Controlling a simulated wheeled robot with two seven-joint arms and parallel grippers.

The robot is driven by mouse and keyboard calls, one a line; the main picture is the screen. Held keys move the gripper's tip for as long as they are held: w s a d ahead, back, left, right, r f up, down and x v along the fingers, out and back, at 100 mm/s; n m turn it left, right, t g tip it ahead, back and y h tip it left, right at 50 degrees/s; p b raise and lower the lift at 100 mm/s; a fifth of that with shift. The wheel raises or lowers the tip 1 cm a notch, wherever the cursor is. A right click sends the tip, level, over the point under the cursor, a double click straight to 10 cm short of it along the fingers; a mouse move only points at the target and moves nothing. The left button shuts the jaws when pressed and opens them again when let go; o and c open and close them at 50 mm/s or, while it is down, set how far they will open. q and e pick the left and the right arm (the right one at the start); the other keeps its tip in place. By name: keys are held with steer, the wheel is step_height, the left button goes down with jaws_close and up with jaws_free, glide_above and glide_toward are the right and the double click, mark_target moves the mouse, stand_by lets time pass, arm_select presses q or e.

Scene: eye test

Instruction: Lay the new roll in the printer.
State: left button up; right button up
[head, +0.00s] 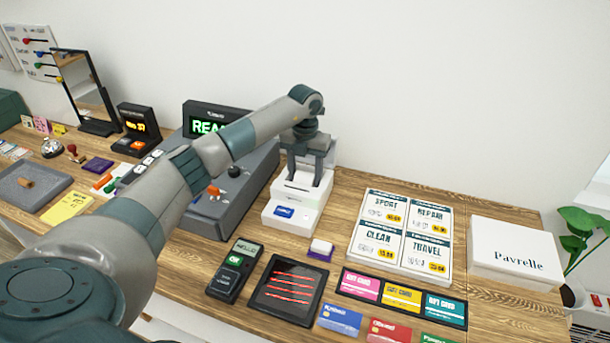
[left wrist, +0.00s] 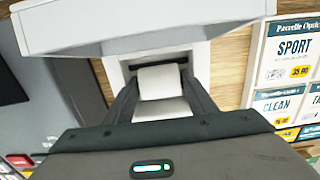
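The white printer (head: 281,213) stands on the wooden counter, with a blue label on its front. Its lid (head: 328,152) is raised at the back and also crosses the top of the left wrist view (left wrist: 140,28). My left gripper (head: 305,183) points down over the printer's bay. In the left wrist view, the white paper roll (left wrist: 162,82) is between the fingertips of this gripper (left wrist: 161,78), which look shut on its two ends. The roll is at the bay, and whether it touches the bottom is hidden. My right gripper is not in view.
A grey tray (head: 50,200) with a brown core (head: 25,183) is at the left. A grey terminal with a green display (head: 208,126) stands left of the printer. A card reader (head: 234,270), a white-topped purple block (head: 320,249) and price cards (head: 376,250) lie in front and right.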

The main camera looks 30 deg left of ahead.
mark_target(305, 174)
arm_select(q)
steer(key=shift+r, duration=0.1)
steer(key=shift+r, duration=0.15)
steer(key=shift+r+b, duration=0.35)
steer(key=shift+r, duration=0.2)
step_height(305, 174, up, 11)
steer(key=b, duration=0.4)
steer(key=shift+f, duration=0.15)
stand_by(1.0)
